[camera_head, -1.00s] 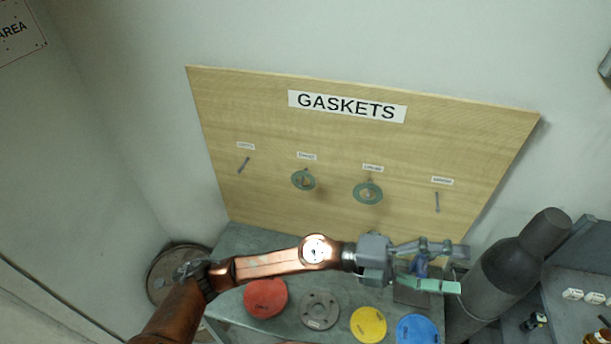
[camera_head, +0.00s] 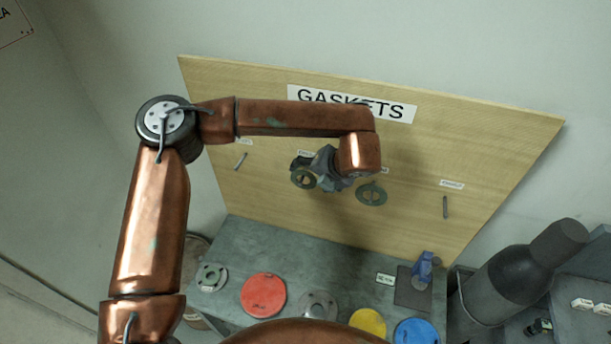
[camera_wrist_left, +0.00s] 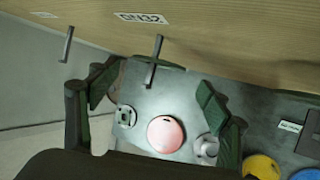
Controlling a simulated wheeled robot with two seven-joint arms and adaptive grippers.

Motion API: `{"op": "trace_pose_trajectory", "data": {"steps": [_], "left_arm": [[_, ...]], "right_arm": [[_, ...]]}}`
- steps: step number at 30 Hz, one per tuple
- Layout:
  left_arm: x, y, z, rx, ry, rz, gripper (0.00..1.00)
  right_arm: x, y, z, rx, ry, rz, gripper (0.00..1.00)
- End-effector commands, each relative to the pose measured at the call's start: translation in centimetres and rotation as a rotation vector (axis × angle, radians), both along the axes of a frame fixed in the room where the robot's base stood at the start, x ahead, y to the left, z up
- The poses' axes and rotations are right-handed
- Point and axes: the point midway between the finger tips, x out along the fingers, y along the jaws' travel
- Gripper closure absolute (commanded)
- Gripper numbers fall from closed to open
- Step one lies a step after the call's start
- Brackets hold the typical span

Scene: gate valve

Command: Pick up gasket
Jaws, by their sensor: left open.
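Two green ring gaskets hang on the wooden board: the left gasket (camera_head: 305,179) and the right gasket (camera_head: 371,194). My left gripper (camera_head: 312,170) is up at the board by the left gasket, partly hidden behind my own wrist. In the left wrist view its fingers (camera_wrist_left: 156,92) are spread wide with nothing between them. A peg (camera_wrist_left: 155,60) sticks out from the board under the DN32 label, above the gap between the fingers. A thin dark-green edge behind that peg seems to be a gasket seen nearly edge-on. My right gripper is not in view.
The board (camera_head: 430,150) stands behind a grey table (camera_head: 330,265). On the table lie a red disc (camera_head: 263,294), grey flanges, a yellow disc (camera_head: 368,323), a blue disc (camera_head: 416,331) and a blue object (camera_head: 423,268). A dark cylinder (camera_head: 510,275) stands at the right.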

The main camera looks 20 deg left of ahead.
Motion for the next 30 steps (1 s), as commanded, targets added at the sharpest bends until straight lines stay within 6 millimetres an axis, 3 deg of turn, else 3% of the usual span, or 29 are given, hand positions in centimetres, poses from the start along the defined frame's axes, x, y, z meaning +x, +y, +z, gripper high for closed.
{"op": "trace_pose_trajectory", "data": {"steps": [6, 12, 18, 25, 30], "left_arm": [[0.8, 1.1, -1.7, -0.001, 0.004, -0.001, 0.28], [1.6, 2.5, -3.6, -0.002, 0.007, -0.002, 0.28], [2.4, 3.4, -5.5, -0.003, 0.006, 0.0, 0.28], [2.5, 3.4, -5.7, -0.003, 0.005, -0.003, 0.28], [2.5, 3.4, -5.7, -0.003, 0.005, -0.003, 0.39]], "right_arm": [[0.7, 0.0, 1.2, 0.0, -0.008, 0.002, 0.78], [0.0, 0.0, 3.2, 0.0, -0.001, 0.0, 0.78], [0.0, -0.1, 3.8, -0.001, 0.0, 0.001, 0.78], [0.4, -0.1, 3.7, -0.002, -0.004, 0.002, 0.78], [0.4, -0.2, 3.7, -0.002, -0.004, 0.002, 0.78]]}}
